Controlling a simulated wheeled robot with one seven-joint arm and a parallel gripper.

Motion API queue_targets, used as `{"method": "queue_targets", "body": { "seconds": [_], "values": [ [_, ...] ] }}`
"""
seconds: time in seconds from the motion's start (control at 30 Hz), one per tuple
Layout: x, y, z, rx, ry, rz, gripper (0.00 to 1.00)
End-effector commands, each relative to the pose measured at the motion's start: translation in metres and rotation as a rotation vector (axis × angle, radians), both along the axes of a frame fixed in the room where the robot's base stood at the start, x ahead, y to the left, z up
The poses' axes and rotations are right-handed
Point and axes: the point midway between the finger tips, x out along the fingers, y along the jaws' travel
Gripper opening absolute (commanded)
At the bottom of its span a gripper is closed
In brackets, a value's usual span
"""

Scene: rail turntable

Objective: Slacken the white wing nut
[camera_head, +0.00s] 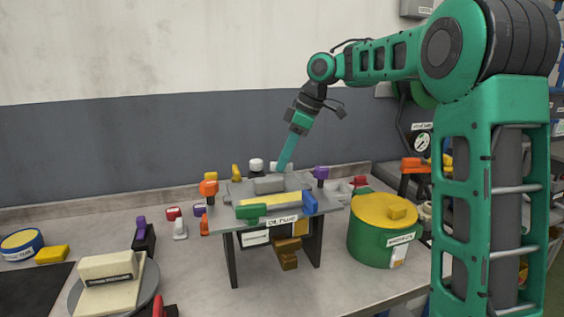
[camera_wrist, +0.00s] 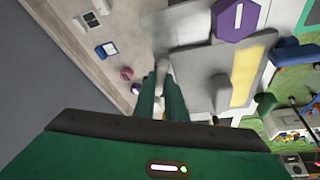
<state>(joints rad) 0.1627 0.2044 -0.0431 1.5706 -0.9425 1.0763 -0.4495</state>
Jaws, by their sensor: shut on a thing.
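The white wing nut (camera_wrist: 161,76) shows in the wrist view as a pale upright piece between my two green fingers. My gripper (camera_wrist: 160,97) is shut on it, and the fingers hide part of it. In the head view my gripper (camera_head: 281,170) points steeply down at the back edge of the grey raised fixture (camera_head: 228,190). There the nut is mostly hidden by the fingertips, so its angle cannot be told.
A purple knob (camera_head: 321,173) stands at the fixture's right, and it looks hexagonal in the wrist view (camera_wrist: 236,18). An orange knob (camera_head: 208,188) stands at the left. A white-capped piece (camera_head: 256,164) is close beside my fingers. A green drum (camera_head: 378,240) stands at the right.

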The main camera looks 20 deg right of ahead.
Motion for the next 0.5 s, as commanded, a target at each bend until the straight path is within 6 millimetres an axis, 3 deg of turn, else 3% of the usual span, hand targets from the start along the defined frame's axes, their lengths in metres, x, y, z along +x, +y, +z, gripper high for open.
{"method": "queue_targets", "body": {
  "seconds": [0.5],
  "values": [
    [0.0053,-0.0048,0.0013,-0.001,-0.004,0.298,0.00]
  ]
}}
